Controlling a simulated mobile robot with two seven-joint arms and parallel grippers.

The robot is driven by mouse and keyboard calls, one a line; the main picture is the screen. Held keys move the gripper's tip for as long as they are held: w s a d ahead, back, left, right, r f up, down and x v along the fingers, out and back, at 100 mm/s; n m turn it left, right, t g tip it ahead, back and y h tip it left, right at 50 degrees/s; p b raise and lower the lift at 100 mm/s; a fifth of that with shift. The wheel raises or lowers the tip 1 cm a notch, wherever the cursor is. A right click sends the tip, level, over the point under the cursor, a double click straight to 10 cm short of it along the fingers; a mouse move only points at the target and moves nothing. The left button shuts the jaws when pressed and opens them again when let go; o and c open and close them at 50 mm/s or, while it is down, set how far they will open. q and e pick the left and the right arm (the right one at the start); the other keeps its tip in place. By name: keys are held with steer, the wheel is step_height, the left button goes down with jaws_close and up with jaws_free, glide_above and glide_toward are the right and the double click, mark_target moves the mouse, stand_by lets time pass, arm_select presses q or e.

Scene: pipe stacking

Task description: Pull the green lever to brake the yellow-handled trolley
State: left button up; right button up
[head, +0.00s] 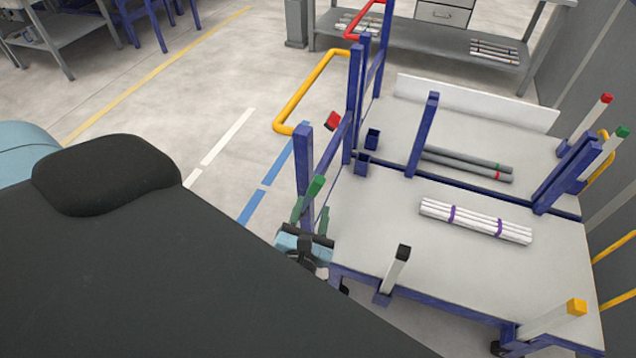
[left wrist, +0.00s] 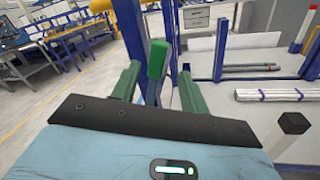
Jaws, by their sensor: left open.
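The green lever (head: 316,186) stands at the left end of the near trolley (head: 360,225), by its blue post. That trolley has a yellow handle (head: 303,92) on its left end. My left gripper (head: 310,216) is open at the lever, pointing toward it. In the left wrist view the lever's green grip (left wrist: 157,58) shows between the two green fingers (left wrist: 158,88), nearer the left one. My right gripper is not in view.
White pipes with purple bands (head: 475,220) and grey pipes (head: 465,165) lie on the trolley decks. A black-capped stake (head: 396,270) stands at the near edge. A red lever (head: 332,121) and red handle (head: 365,18) are farther back.

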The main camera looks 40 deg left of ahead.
mark_target(316, 189)
arm_select(q)
steer(key=shift+n, duration=0.4)
steer(key=p+x, duration=0.1)
steer(key=x, duration=0.5)
steer(key=shift+w+a, duration=0.2)
steer(key=shift+a, duration=0.05)
steer(key=shift+w+a+f, duration=0.1)
steer(key=shift+w+a, duration=0.25)
steer(key=shift+w, duration=0.3)
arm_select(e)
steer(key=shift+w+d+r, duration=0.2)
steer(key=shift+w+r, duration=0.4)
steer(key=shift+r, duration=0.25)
arm_select(q)
steer(key=shift+c, duration=0.3)
jaws_close()
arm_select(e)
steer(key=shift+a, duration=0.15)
